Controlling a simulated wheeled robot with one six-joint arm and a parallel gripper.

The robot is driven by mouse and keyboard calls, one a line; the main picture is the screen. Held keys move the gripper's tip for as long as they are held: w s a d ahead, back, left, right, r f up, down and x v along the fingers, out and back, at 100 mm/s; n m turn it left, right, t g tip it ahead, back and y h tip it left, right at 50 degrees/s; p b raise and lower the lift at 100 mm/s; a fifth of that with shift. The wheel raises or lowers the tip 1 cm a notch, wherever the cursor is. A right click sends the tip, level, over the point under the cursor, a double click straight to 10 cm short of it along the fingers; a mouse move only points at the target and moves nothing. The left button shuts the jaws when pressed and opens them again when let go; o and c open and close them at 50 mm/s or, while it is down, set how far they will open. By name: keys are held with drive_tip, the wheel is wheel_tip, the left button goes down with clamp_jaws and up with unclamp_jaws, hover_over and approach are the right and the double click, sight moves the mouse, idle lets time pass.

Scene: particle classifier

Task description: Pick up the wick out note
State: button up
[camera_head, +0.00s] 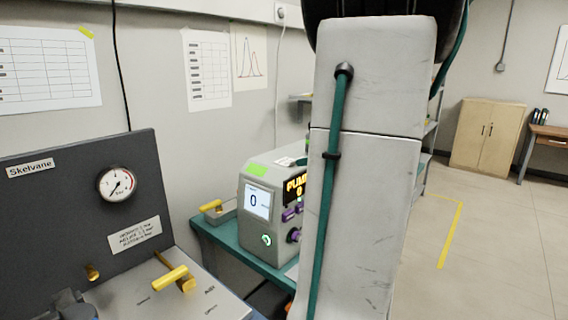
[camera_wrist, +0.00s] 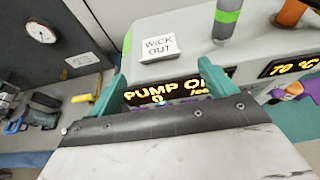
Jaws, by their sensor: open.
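The wick out note (camera_wrist: 159,48) is a small white card lettered "WICK OUT". In the wrist view it sits on the grey top of the pump machine (camera_wrist: 185,20), just above the "PUMP" display. My gripper (camera_wrist: 162,68) is open, with one teal finger on each side of the picture. The note lies beyond the fingertips, roughly centred between them, and nothing is between the fingers. The remaining gap to the note is hard to judge. In the head view the pump machine (camera_head: 257,205) is partly hidden by my arm, and my gripper is hidden.
A grey post with a green band (camera_wrist: 226,18) and an orange tube (camera_wrist: 291,12) rise from the machine near the note. A dark panel with a gauge (camera_head: 117,184) and yellow handle (camera_head: 175,278) stands left. Open floor (camera_head: 500,240) lies right.

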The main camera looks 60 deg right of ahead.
sight(289, 159)
drive_tip(key=x, duration=0.5)
drive_tip(key=shift+w+f, duration=0.1)
drive_tip(key=shift+w, duration=0.2)
drive_tip(key=shift+c, duration=0.3)
drive_tip(key=c, duration=1)
